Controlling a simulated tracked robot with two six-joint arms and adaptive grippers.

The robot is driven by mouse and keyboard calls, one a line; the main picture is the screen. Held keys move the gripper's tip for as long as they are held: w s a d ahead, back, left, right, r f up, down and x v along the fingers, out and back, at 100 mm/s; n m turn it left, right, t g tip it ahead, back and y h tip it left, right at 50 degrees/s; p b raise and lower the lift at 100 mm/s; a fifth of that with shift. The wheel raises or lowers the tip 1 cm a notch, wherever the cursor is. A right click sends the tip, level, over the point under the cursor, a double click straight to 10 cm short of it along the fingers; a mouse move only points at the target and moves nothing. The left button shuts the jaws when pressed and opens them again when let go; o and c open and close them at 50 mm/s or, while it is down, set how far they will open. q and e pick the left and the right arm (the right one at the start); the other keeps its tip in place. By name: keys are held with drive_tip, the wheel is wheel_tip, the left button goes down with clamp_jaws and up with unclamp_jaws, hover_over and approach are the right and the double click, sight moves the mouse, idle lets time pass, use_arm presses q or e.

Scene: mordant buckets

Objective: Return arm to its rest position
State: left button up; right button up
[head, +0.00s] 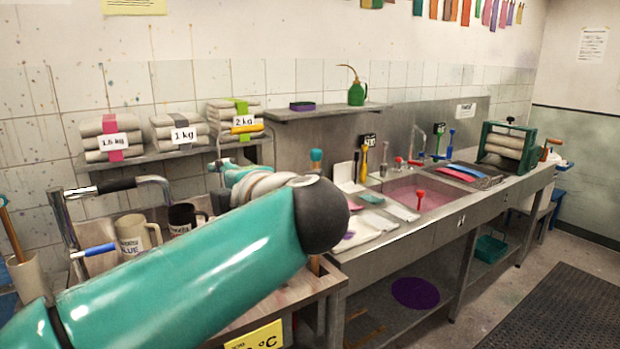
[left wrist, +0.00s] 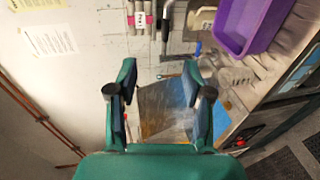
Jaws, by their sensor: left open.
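My left arm (head: 190,270) comes in from the lower left of the head view, a large teal link ending in a dark rounded joint. Beyond the joint, a teal and pale part of the same arm points back left, near the back shelf. In the left wrist view my left gripper (left wrist: 159,70) is open, its two teal fingers spread wide. Nothing is held between them. A grey flat surface (left wrist: 168,105) shows below, between the fingers. My right gripper is not in view.
Mugs (head: 134,233) stand on the bench behind my arm. Folded cloth stacks (head: 108,140) sit on the shelf above. The sink (head: 435,200) and roller press (head: 508,145) are to the right. A purple bin (left wrist: 245,25) shows in the left wrist view. The right floor is clear around a dark mat (head: 560,315).

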use_arm(q)
drive_tip(key=w+f+m+t+h, duration=0.1)
drive_tip(key=w+f+m+t, duration=0.1)
drive_tip(key=w+f+m, duration=0.5)
drive_tip(key=w+f+m+t+h, duration=0.1)
drive_tip(key=w+f+m+h, duration=0.15)
drive_tip(key=f, duration=0.85)
wheel_tip(320, 180, down, 23)
drive_tip(key=s+m+g+h, duration=0.2)
drive_tip(key=m+g+h, duration=0.15)
drive_tip(key=m, duration=0.35)
drive_tip(key=s+f+m+g+h, duration=0.45)
drive_tip(key=s+f, duration=0.95)
drive_tip(key=f, duration=0.4)
drive_tip(key=s+f+m+g+h, duration=0.1)
drive_tip(key=s+f+g, duration=0.2)
drive_tip(key=s, duration=0.7)
drive_tip(key=s+d+f+m+g+h, duration=0.1)
drive_tip(key=s+f+g, duration=0.2)
drive_tip(key=s, duration=0.7)
drive_tip(key=shift+s+d+f+g, duration=0.15)
drive_tip(key=shift+f+g, duration=0.1)
drive_tip(key=shift+g, duration=0.15)
